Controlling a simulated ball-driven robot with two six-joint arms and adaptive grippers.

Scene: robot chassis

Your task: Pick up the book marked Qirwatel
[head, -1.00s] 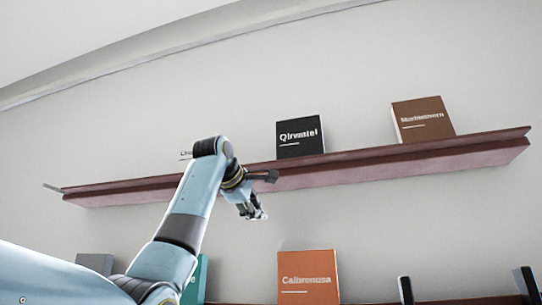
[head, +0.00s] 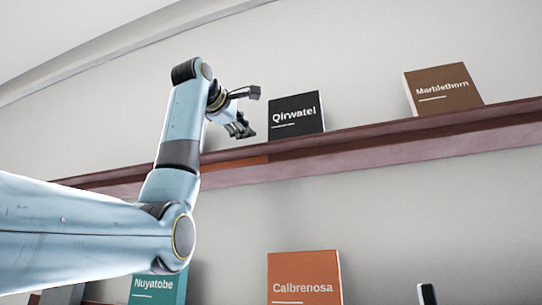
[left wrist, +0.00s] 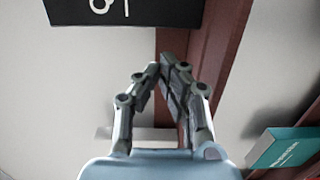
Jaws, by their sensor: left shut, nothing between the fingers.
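The black book marked Qirwatel (head: 296,115) stands upright on the upper shelf (head: 400,138) in the head view. Part of its dark cover with white letters also shows at the top of the left wrist view (left wrist: 120,10). My left gripper (head: 247,131) is just left of the book, apart from it as far as I can see, near the shelf's height. In the left wrist view its fingertips (left wrist: 165,62) are together and empty, below the book's cover in the picture. My right gripper is not in view.
A brown book marked Marblethorn (head: 443,90) stands farther right on the same shelf. Below are an orange book marked Calbrenosa (head: 304,277) and a teal book marked Nuyatobe (head: 155,288). The wall between the shelves is bare.

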